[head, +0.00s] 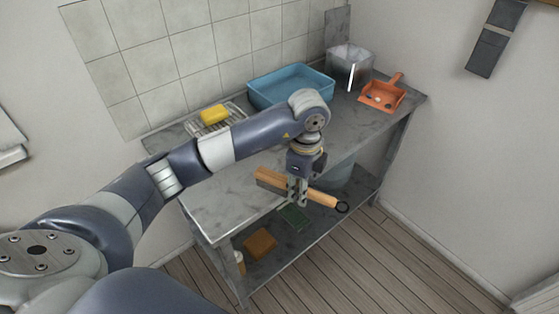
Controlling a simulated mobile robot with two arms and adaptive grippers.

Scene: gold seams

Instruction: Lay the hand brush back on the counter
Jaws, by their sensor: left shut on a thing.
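The hand brush (267,179) has a wooden block and an orange-brown handle ending in a dark ring. My left gripper (296,196) is shut on it around the middle and holds it roughly level. In the picture the brush lies over the front edge of the grey counter (222,193). I cannot tell its exact height above the counter. The bristles are not clearly seen. My right gripper is not in view.
A blue basin (291,86), a yellow sponge (214,114) on a wire rack (229,124), a clear container (349,66) and an orange dustpan (383,96) stand along the counter. The front left of the counter is bare. A lower shelf (293,244) holds several items.

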